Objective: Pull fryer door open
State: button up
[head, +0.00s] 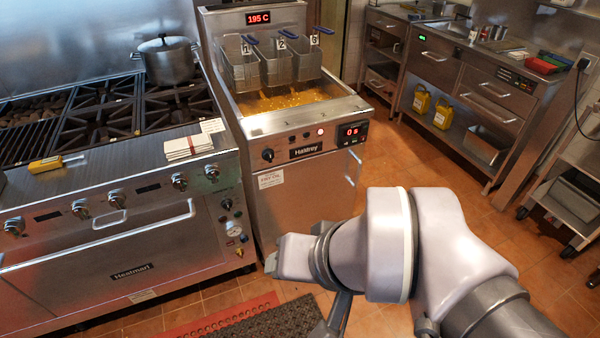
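The fryer door (300,210) is the steel front panel below the control strip and looks shut. A thin vertical bar (354,168) at its upper right edge looks like its handle. My gripper (274,262) is low in front of the door, near its lower left. My arm comes in from the lower right and hides the lower right of the door. The fingers are too small and partly hidden, so I cannot tell whether they are open or touching the door.
The fryer (330,112) holds hot oil, with several wire baskets (279,62) hung above it. A stove (130,220) with a pot (168,60) adjoins on the left. A dark floor mat (275,322) lies in front. Open tiled floor (405,165) is to the fryer's right.

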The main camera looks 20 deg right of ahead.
aim_at(294, 196)
jog(key=i+l, duration=0.2)
jog(key=i, duration=0.15)
jog(key=i+l, duration=0.2)
jog(key=i, duration=0.15)
jog(key=i+l, duration=0.15)
jog(key=i, duration=0.2)
